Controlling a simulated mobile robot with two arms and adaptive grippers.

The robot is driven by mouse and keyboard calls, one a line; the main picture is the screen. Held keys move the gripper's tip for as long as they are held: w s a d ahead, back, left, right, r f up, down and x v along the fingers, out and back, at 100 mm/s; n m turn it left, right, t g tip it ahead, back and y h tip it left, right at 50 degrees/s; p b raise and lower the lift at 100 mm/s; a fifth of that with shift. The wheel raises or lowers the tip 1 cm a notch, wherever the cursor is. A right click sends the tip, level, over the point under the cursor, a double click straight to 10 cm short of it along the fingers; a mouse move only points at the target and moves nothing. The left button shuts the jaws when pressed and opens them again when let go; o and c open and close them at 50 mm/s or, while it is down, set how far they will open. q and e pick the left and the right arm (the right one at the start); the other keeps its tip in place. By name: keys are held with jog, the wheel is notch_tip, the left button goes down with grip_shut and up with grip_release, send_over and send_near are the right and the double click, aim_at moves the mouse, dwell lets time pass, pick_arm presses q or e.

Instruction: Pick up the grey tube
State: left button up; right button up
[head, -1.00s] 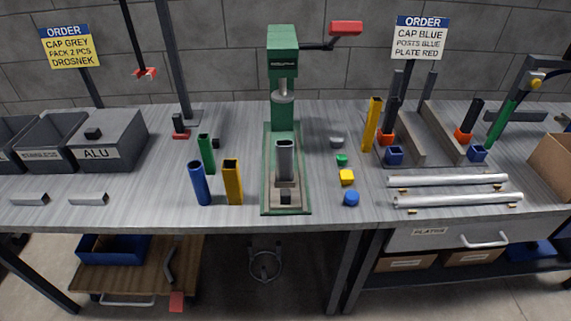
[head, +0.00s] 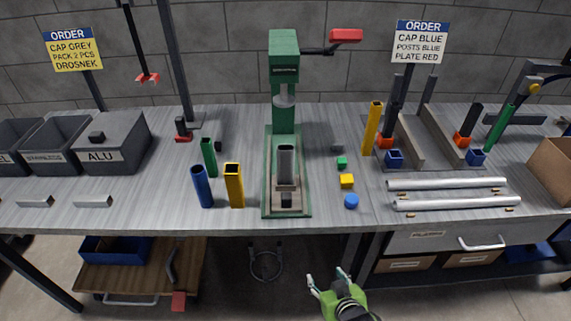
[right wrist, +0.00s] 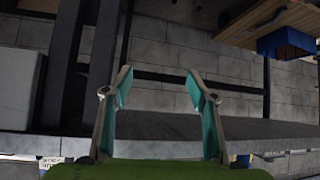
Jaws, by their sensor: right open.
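The grey tube (head: 286,164) stands upright on the base of the green press (head: 284,65), below its ram, in the middle of the table in the head view. My right gripper (head: 329,279) is low in front of the table's front edge, below and to the right of the tube. It is open and empty. In the right wrist view its two teal-padded fingers (right wrist: 158,90) stand apart with nothing between them, and the tube is not in that view. My left gripper is not in view.
Blue (head: 202,187), orange (head: 234,185) and green (head: 209,158) tubes stand left of the press. Two silver rods (head: 447,184) lie further right. The press lever (head: 345,36) sticks out above.

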jog(key=w+a+r+t, duration=0.1)
jog(key=w+r+t, duration=0.15)
jog(key=r, duration=0.65)
jog(key=w+a+r+t, duration=0.15)
jog(key=w+r, duration=0.25)
jog(key=r, duration=0.5)
jog(key=t+y, duration=0.3)
send_near(287, 156)
jog(key=shift+n, duration=0.3)
jog(key=x, duration=0.3)
jog(key=p+x, duration=0.1)
jog(key=x, duration=0.2)
jog(key=shift+d+f, duration=0.2)
jog(key=shift+r+p+x, duration=0.2)
jog(key=shift+p+x, duration=0.5)
jog(key=shift+x, duration=2.1)
jog(key=shift+a, duration=0.15)
grip_shut()
